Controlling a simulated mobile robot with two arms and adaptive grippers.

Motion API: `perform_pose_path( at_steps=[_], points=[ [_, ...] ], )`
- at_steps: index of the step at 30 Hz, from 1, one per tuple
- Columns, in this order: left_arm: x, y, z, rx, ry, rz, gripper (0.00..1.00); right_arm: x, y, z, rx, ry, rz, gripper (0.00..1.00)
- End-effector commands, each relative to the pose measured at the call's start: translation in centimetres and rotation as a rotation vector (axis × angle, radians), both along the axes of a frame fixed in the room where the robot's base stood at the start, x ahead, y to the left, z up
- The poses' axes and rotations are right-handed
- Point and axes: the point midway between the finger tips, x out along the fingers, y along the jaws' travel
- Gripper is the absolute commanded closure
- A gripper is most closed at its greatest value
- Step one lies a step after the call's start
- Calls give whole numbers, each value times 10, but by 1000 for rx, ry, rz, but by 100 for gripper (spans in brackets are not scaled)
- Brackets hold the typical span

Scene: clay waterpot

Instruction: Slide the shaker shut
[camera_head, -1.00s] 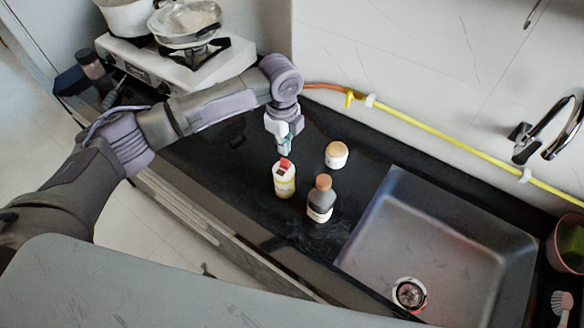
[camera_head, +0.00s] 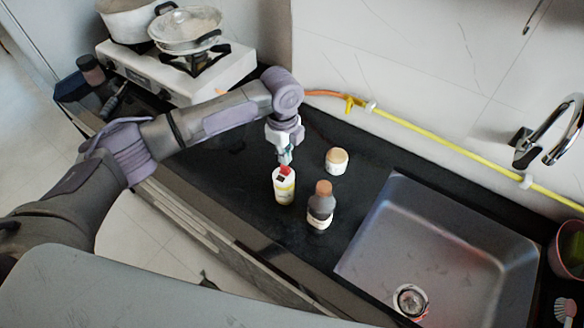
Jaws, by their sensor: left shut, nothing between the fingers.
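The shaker (camera_head: 284,187) is a white and yellow container with a red piece on its top. It stands upright on the dark counter, left of the sink. My left gripper (camera_head: 286,157) is shut and empty, pointing down at the shaker's top. Its tips are at or just above the red piece; I cannot tell whether they touch. How far the shaker's lid is open is too small to tell. My right gripper is not in view.
A dark bottle with a brown cap (camera_head: 321,204) stands close right of the shaker. A small jar with a tan lid (camera_head: 337,160) stands behind. The sink (camera_head: 440,240) lies to the right. A stove (camera_head: 180,70) with pots is at the back left. A yellow hose (camera_head: 440,138) runs along the wall.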

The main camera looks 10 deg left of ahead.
Motion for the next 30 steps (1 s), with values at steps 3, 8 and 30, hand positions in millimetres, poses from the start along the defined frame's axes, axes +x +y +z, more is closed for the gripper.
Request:
perform_pose_path(
  at_steps=[3, 8, 30],
  points=[
    [0, 0, 0, 0, 0, 0, 100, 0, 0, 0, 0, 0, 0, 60],
    [0, 0, 0, 0, 0, 0, 100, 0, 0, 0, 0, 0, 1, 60],
    [0, 0, -5, 0, 0, 0, 100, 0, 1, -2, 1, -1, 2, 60]
  ],
)
